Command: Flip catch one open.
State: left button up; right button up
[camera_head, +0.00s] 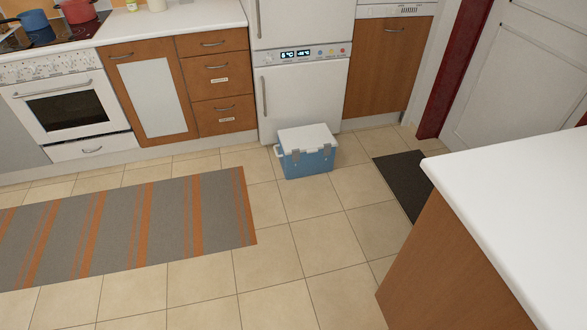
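A blue cooler box (309,165) with a white lid (307,139) stands on the tiled floor, close in front of the white fridge. The lid looks shut. Two grey catches show on its front side, a left catch (297,154) and a right catch (328,148). They are too small to tell whether they are fastened, and I see no label saying which is catch one. Neither of my grippers is in view.
A grey and orange striped rug (125,228) lies at the left. A white-topped counter (520,190) fills the right. A dark mat (404,180) lies right of the cooler. The white fridge (305,95) stands behind it. Tiled floor in front is clear.

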aim_at(296, 153)
jog(key=i, duration=0.4)
jog(key=i+j+u, duration=0.1)
jog(key=i+j, duration=0.2)
jog(key=i, duration=0.25)
jog(key=i+j, duration=0.2)
jog(key=i, duration=0.35)
jog(key=i+j+u, duration=0.15)
jog(key=i, duration=0.45)
jog(key=i+j, duration=0.25)
jog(key=i, duration=0.3)
jog(key=j+u, duration=0.05)
